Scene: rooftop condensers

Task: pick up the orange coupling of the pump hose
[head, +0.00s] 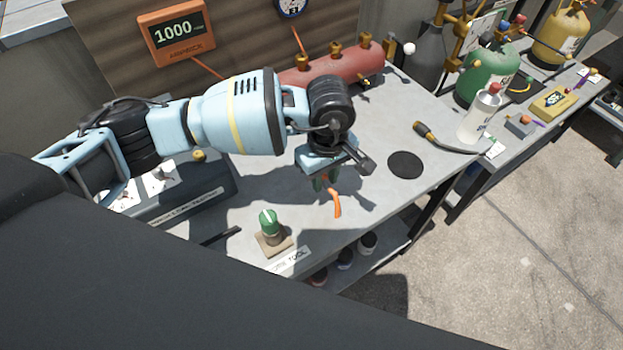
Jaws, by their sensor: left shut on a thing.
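My left gripper (326,180) hangs over the middle of the grey bench, pointing down, with its fingers partly hidden by the wrist. It is shut on the orange coupling (335,203), a short curved orange piece that sticks out below the fingers. The grip itself is mostly covered, and I cannot tell whether the piece touches the bench top. The rest of the pump hose cannot be made out. My right gripper is not in view.
A green-capped fitting (269,226) stands on a small block at the bench's front. A red cylinder (335,66) with brass valves lies at the back. A black disc (405,165), a torch (430,134) and a white bottle (479,115) are to the right.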

